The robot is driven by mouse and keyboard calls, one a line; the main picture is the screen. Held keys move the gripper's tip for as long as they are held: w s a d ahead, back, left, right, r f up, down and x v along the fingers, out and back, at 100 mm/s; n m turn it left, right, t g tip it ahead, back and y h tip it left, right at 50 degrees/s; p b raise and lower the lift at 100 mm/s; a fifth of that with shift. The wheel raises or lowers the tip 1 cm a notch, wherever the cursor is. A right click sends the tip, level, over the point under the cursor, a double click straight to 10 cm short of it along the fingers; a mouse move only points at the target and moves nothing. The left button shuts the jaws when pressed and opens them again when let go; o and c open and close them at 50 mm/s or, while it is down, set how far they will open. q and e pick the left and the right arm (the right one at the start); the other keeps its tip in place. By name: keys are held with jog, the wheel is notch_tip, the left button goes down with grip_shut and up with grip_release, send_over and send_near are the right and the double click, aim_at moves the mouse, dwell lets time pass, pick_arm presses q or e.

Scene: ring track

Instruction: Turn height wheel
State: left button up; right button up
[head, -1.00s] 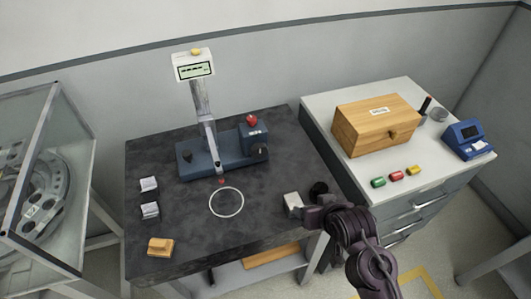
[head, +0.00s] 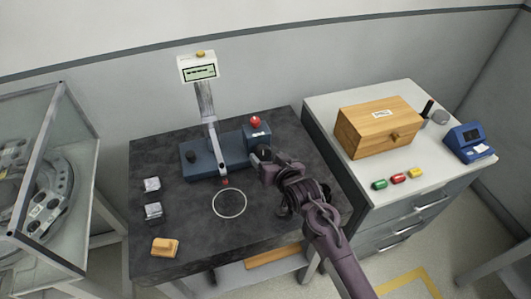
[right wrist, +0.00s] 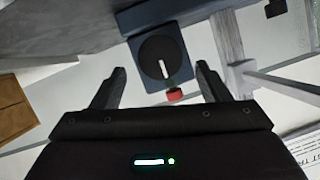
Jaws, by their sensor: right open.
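The height wheel (right wrist: 155,52) is a round black disc with a white mark on the blue block of the device (head: 218,160). In the right wrist view it lies ahead, between my finger lines. My right gripper (head: 262,163) is open and empty, close in front of the wheel's side of the block; its fingers also show in the right wrist view (right wrist: 160,75). I see no clear contact with the wheel. In the head view the gripper mostly hides the wheel. A red knob (head: 255,121) tops the block. My left gripper is not in view.
The device's display (head: 198,71) stands on a tilted post behind. The dark table (head: 200,237) carries small blocks at left and a white ring outline (head: 229,203). A wooden box (head: 376,131) sits on the right cabinet. A glass case (head: 45,190) stands at left.

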aim_at(261, 151)
jog(key=shift+x, duration=1.4)
jog(key=c, duration=1)
